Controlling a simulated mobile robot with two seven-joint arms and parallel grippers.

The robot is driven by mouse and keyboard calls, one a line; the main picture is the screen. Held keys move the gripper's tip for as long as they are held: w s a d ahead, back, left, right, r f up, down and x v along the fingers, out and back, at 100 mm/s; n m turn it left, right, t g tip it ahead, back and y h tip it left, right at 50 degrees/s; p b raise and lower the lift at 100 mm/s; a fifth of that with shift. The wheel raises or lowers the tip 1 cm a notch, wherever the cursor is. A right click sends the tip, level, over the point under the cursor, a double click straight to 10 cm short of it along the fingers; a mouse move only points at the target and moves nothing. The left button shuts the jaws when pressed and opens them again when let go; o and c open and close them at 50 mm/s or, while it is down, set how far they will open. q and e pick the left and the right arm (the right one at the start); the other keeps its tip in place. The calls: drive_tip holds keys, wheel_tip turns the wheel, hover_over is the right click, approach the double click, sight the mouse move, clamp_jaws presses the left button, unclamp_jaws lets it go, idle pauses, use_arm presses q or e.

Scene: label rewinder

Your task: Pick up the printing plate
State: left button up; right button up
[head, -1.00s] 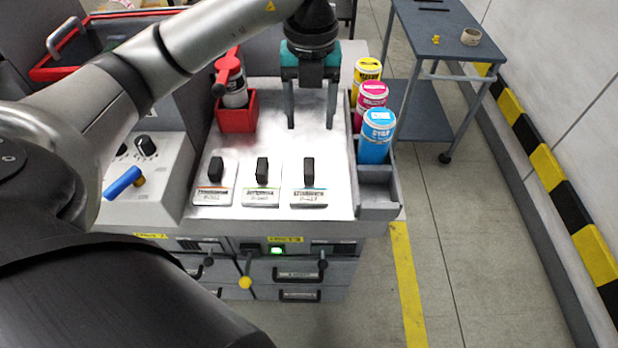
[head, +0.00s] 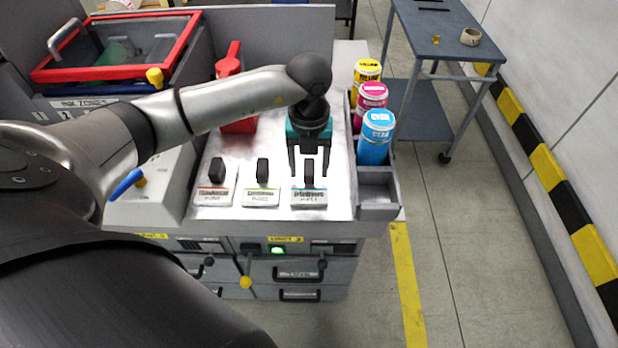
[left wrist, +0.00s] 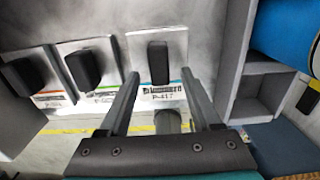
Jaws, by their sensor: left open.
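Three printing plates with black handles lie in a row on the metal worktop. The left plate (head: 214,195) has an orange stripe, the middle plate (head: 261,197) a green one, and the right plate (head: 309,197) a blue one. My left gripper (head: 309,182) is open above the right plate, pointing down. In the left wrist view the right plate (left wrist: 160,88) lies ahead between the two fingers (left wrist: 163,95), with its black handle and a label ending in P-417 visible. The fingers look apart from the handle. My right gripper is not in view.
Yellow, magenta and cyan ink cans (head: 376,136) stand in a grey rack (head: 378,195) right of the plates. A red holder (head: 240,126) stands behind, partly hidden by my arm. A blue side table (head: 445,40) stands at the back right.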

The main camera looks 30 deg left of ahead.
use_arm(q)
drive_tip(key=shift+f, duration=0.1)
drive_tip(key=shift+c, duration=0.2)
clamp_jaws()
idle(0.5)
